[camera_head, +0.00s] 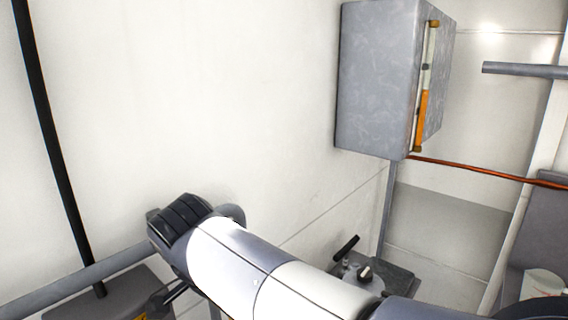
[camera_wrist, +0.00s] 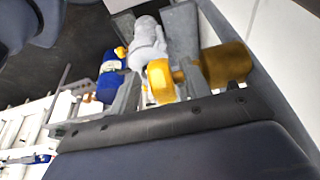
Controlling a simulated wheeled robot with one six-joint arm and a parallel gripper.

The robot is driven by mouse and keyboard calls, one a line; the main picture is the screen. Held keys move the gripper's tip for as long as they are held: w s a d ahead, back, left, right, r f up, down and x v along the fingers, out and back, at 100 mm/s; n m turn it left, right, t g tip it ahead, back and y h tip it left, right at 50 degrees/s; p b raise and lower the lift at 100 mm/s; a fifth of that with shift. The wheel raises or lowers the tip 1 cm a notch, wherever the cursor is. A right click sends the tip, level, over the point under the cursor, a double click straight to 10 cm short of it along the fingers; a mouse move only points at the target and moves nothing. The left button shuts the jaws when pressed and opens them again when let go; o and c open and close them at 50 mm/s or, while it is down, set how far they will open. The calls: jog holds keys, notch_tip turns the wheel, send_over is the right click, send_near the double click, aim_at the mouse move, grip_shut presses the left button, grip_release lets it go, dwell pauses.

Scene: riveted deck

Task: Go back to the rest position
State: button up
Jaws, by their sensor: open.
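My arm reaches from the lower right to the left in the head view. Its dark wrist is bent over at the end, and my gripper (camera_head: 174,292) shows only in part below it, with dark fingers beside a grey box. The jaws are open and I see nothing held between them. In the wrist view, dark rounded parts fill the upper left corner; I cannot tell clearly which are fingers.
A grey wall cabinet (camera_head: 375,80) with an orange-and-white handle hangs at upper right. An orange cable (camera_head: 480,170) runs rightward from it. A grey box (camera_head: 95,301) stands lower left. The wrist view shows a yellow cylinder (camera_wrist: 226,64) and a blue-and-white item (camera_wrist: 108,80).

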jog(key=g+y, duration=0.2)
jog(key=g, duration=0.1)
jog(key=shift+w+d+y, duration=0.15)
jog(key=shift+w+y, duration=0.1)
jog(key=shift+y, duration=0.05)
jog(key=g+y+b, duration=0.1)
jog(key=g+y, duration=0.1)
jog(key=g, duration=0.1)
jog(key=shift+w+d+y+b, duration=0.1)
jog(key=shift+d+y+b, duration=0.05)
jog(key=shift+y+b, duration=0.2)
jog(key=p+v, duration=0.2)
jog(key=v, duration=0.9)
